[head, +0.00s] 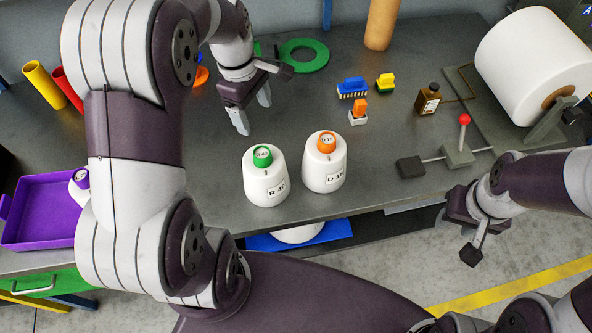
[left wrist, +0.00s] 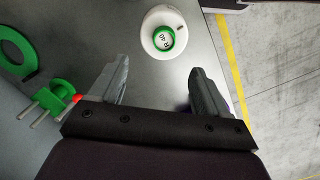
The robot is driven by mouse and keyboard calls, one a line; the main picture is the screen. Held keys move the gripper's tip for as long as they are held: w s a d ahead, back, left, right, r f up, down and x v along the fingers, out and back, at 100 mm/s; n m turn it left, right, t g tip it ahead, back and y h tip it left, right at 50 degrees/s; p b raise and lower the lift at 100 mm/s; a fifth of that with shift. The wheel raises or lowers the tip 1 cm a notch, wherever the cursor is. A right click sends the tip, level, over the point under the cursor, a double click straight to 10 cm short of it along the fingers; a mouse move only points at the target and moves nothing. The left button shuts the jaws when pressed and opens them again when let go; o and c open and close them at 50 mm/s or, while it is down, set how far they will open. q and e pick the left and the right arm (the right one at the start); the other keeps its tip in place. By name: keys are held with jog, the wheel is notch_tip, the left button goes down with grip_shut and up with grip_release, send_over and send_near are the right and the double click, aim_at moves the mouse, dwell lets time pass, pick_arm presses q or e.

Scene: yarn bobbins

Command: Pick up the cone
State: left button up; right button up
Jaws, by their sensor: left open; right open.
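Two white yarn cones stand upright side by side near the table's front edge. The left cone (head: 265,187) has a green top and the label "R 40". The right cone (head: 324,172) has an orange top and a label starting with "D". My left gripper (head: 254,116) is open and empty above the table, behind and a little left of the green-topped cone. In the left wrist view the green-topped cone (left wrist: 163,32) lies beyond the open fingertips (left wrist: 155,72), apart from them. My right gripper (head: 462,237) is at the right, in front of the table edge, away from both cones.
A purple tray (head: 40,222) is at the left. A green ring (head: 303,56) lies behind my left gripper.

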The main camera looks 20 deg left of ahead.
pick_arm(q)
jog(key=n, duration=0.1)
send_over(262, 152)
notch_tip(262, 152, down, 8)
jog(key=shift+a+r, duration=0.15)
jog(key=shift+r, duration=0.1)
notch_tip(262, 152, down, 5)
jog(key=shift+a+f+p, duration=0.1)
jog(key=shift+a+p, duration=0.05)
jog(key=shift+p, duration=0.65)
jog(key=shift+f, duration=0.1)
jog(key=shift+d, duration=0.2)
jog(key=shift+c, duration=0.8)
grip_shut()
pick_arm(e)
jog(key=shift+s+a+r, duration=0.1)
jog(key=shift+a+r, duration=0.15)
jog(key=shift+r, duration=0.2)
jog(key=shift+s+a+r, duration=0.1)
jog(key=shift+a+r, duration=0.1)
jog(key=shift+r, duration=0.25)
